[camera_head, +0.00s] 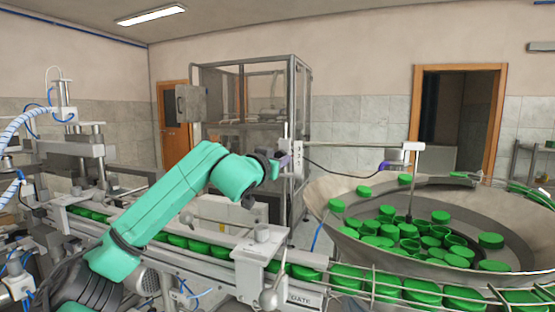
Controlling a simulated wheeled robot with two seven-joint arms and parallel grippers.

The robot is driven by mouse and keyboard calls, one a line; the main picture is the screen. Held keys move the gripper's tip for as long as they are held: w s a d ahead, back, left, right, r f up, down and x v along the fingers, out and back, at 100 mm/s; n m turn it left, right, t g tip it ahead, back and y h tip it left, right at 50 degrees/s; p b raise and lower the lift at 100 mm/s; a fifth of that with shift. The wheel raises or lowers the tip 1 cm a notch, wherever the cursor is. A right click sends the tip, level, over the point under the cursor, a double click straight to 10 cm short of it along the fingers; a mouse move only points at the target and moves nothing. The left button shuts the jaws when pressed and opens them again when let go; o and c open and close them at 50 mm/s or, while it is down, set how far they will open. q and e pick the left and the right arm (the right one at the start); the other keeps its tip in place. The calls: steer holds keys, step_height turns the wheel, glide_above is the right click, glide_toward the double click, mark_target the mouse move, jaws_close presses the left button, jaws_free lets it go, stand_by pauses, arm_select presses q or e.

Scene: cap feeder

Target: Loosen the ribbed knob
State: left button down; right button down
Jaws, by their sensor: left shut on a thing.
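My left arm reaches in from the lower left, over the conveyor. My left gripper (283,161) is at the near side of the upright scale post (298,168) in the middle of the view. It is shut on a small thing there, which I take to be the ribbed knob. The gripper and wrist hide nearly all of the knob, so its ribs and turn cannot be made out. A thin horizontal rod (350,143) runs right from the post's upper part. My right gripper is not in view.
A conveyor with green caps (303,272) passes below the arm. A light gate box (262,248) with a knob and handle stands on it. A wide bowl (335,225) holding many green caps is at the right. A framed glass cabinet (252,90) stands behind.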

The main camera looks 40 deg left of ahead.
arm_select(q)
steer(key=n+b, duration=0.3)
steer(key=n, duration=1.5)
steer(key=n+b, duration=0.1)
steer(key=n, duration=0.2)
steer(key=shift+a+n, duration=0.1)
steer(key=shift+n, duration=0.2)
steer(key=n, duration=0.3)
steer(key=shift+n+b, duration=0.3)
steer(key=n, duration=0.3)
steer(key=shift+n+b, duration=0.3)
steer(key=shift+n, duration=1.6)
